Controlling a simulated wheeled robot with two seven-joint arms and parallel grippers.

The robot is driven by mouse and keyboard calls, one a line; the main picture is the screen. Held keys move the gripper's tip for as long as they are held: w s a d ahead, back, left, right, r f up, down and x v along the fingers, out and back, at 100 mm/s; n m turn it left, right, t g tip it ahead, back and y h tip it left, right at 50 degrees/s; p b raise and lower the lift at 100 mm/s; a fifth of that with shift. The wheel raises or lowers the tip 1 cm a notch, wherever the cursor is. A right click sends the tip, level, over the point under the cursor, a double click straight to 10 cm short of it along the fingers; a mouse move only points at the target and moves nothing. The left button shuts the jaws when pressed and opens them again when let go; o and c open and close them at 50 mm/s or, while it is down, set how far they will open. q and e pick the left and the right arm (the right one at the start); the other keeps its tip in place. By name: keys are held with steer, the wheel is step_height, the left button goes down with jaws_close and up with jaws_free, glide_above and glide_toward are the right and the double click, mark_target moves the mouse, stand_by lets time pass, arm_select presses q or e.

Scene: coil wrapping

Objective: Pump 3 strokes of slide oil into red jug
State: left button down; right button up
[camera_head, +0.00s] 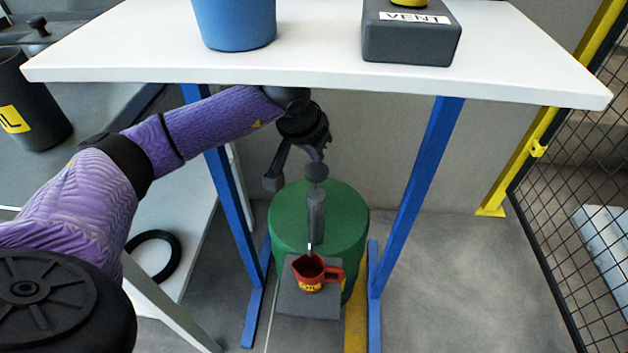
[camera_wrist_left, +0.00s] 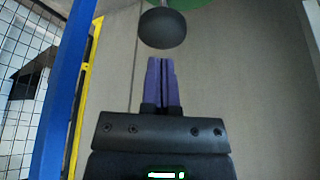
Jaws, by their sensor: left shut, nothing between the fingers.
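The red jug (camera_head: 308,273) stands upright on a small grey platform (camera_head: 292,296) in front of the green drum (camera_head: 345,214). The grey hand pump (camera_head: 316,216) rises above the jug, its thin spout pointing down at the jug's mouth. A dark round pump knob (camera_head: 316,171) tops it; the knob also shows in the left wrist view (camera_wrist_left: 162,28). My left gripper (camera_head: 318,154) is under the table, shut and empty, close to the knob. In the left wrist view its purple fingers (camera_wrist_left: 162,66) point at the knob, with a small gap visible. The jug's inside is mostly hidden. My right gripper is out of view.
A white table (camera_head: 300,65) with blue legs (camera_head: 425,170) spans above my left arm. On it stand a blue container (camera_head: 235,25) and a grey VENT box (camera_head: 410,40). A yellow-framed mesh fence (camera_head: 575,180) is at right. A dark OIL-marked container (camera_head: 35,100) stands left.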

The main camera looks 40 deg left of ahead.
mark_target(313, 170)
arm_select(q)
steer(key=shift+f+b, duration=1.85)
steer(key=shift+f, duration=1)
steer(key=shift+r, duration=0.2)
steer(key=shift+r+p, duration=2)
steer(key=shift+r, duration=0.85)
step_height(313, 170, up, 6)
steer(key=p, duration=0.4)
steer(key=shift+r, duration=0.1)
